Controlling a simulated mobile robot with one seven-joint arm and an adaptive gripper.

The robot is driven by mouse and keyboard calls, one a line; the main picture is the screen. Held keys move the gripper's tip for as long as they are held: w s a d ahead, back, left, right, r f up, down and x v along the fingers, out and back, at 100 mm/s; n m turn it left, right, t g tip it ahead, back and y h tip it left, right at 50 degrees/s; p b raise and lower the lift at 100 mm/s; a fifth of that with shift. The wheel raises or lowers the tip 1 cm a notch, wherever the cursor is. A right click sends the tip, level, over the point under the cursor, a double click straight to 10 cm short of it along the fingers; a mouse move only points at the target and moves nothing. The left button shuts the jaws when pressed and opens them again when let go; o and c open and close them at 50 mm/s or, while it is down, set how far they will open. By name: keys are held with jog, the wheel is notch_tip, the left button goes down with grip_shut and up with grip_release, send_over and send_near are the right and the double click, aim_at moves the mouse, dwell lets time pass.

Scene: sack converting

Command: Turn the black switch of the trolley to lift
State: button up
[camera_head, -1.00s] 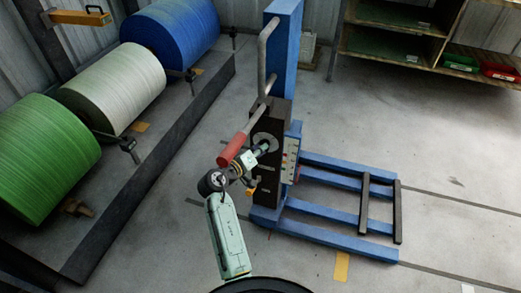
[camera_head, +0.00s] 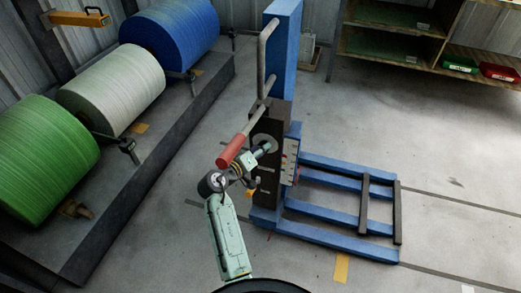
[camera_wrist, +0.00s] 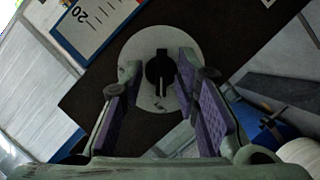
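The blue trolley (camera_head: 281,62) stands upright in the middle of the head view, with a dark panel (camera_head: 266,185) on its near side. In the wrist view the black switch (camera_wrist: 160,72) sits at the centre of a round pale plate (camera_wrist: 150,42) on that dark panel. My gripper (camera_wrist: 158,82) is open, its purple-padded fingers on either side of the switch with gaps showing. No contact is visible. In the head view my gripper (camera_head: 268,147) is at the panel and hides the switch.
A red-gripped handle (camera_head: 231,151) juts from the trolley just above my arm. The trolley's blue fork legs (camera_head: 330,236) extend right. Green (camera_head: 40,165), white (camera_head: 112,88) and blue (camera_head: 170,35) rolls stand on a rack at left. Shelving (camera_head: 430,60) is at the back right. Floor in front is clear.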

jog(key=v, duration=1.2)
